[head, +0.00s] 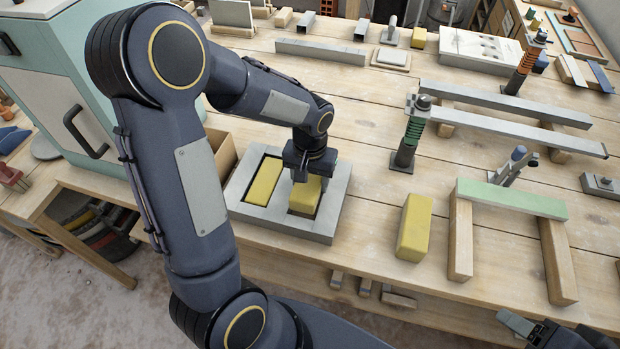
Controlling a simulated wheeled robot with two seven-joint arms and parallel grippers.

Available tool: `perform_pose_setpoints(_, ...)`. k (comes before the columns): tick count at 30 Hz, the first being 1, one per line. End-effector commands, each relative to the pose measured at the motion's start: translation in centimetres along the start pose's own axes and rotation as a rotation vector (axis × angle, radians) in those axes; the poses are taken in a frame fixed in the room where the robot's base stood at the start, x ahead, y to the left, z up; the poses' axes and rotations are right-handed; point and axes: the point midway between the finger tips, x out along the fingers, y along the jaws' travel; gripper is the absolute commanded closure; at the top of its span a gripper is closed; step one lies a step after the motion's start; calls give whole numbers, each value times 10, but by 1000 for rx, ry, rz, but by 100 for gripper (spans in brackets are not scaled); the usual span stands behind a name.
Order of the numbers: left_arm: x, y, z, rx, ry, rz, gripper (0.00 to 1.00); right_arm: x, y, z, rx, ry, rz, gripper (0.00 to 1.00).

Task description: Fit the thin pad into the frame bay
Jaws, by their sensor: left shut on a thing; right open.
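A grey frame (236,203) with two bays lies near the table's front edge. A yellow pad (263,183) lies in its left bay. My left gripper (309,170) reaches down over the right bay and is shut on another yellow pad (305,197). This held pad is at the right bay, with dark gaps along its near side; I cannot tell whether it touches the bay floor. The fingers partly hide its far end. A thicker yellow block (414,230) lies on the table to the right of the frame. My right gripper (548,332) is open and empty at the bottom right, partly cut off.
A green-topped bridge on wooden blocks (512,198) stands at the right. A post with a green spring (411,140) stands behind the yellow block. Long grey bars (510,127) lie further back. A teal cabinet (60,60) stands at the left. Bare table lies between frame and block.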

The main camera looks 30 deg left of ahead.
Motion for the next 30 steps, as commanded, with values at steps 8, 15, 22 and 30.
perform_pose_setpoints(8, 3, 0, 0, 0, 0, 0, 70, 3, 2, 2, 0, 0, 0, 39)
perform_pose_setpoints(15, 12, 0, 0, 0, 0, 0, 70, 10, 4, 5, 0, 0, 0, 39)
perform_pose_setpoints(22, 11, 0, 0, 0, -1, 0, 21, 9, 4, 4, 0, 0, 0, 39)
perform_pose_setpoints(30, 10, 0, 0, 0, 0, 0, 21, 8, 4, 4, 0, 0, 0, 39)
